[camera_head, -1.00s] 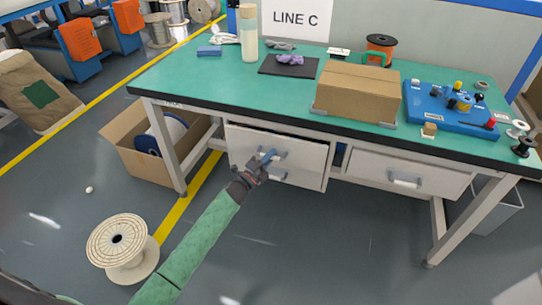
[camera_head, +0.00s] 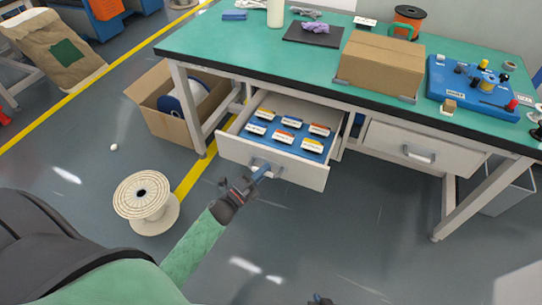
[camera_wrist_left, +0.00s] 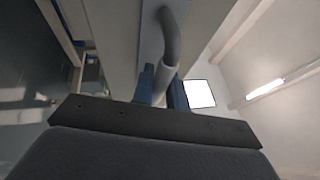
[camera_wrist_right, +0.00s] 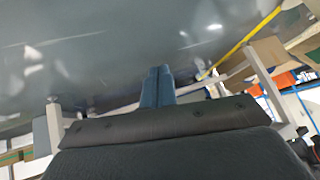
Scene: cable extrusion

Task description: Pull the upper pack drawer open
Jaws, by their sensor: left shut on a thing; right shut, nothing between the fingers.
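The upper pack drawer (camera_head: 238,151) on the left under the bench stands pulled out. Several small labelled packs (camera_head: 284,138) lie on a blue liner inside it. My left gripper (camera_head: 262,171) is shut on the grey drawer handle (camera_head: 268,168) at the drawer's front. In the left wrist view the curved handle (camera_wrist_left: 170,45) runs between the blue fingers (camera_wrist_left: 160,88). My right gripper (camera_head: 320,299) shows only at the bottom edge of the head view. In the right wrist view its blue fingers (camera_wrist_right: 157,87) are together and empty, over the floor.
A second drawer (camera_head: 424,148) at the right is closed. The green bench top (camera_head: 215,38) carries a cardboard box (camera_head: 382,65) and a blue fixture board (camera_head: 465,88). An open carton (camera_head: 165,125) and a wooden spool (camera_head: 146,200) stand on the floor at left. Floor right of my left arm is clear.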

